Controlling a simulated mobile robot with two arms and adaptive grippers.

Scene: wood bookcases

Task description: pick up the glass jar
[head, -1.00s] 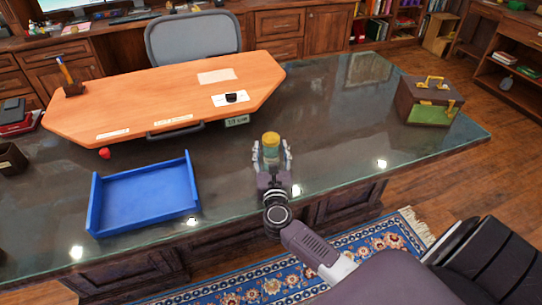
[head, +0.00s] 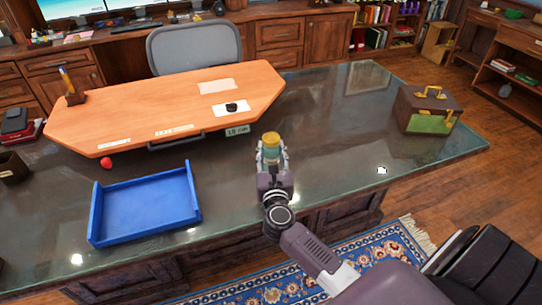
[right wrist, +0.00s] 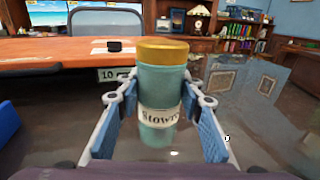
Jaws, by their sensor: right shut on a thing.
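The glass jar (head: 271,143) is teal with a gold lid and stands upright on the dark glass-topped desk. In the right wrist view the jar (right wrist: 159,92) is centred and bears a cream label reading something like "Stowry". My right gripper (head: 272,154) comes from the near edge of the desk and is shut on the jar, one finger on each side. Its blue finger pads also show on both sides of the jar in the wrist view. The jar's base is partly hidden in the head view. My left gripper is out of view.
A blue tray (head: 96,213) lies left of the jar. An orange wooden board (head: 150,110) with labels lies behind it. A red ball (head: 106,163) sits near the board. A brown box with gold handle (head: 420,112) stands at right. The desk between is clear.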

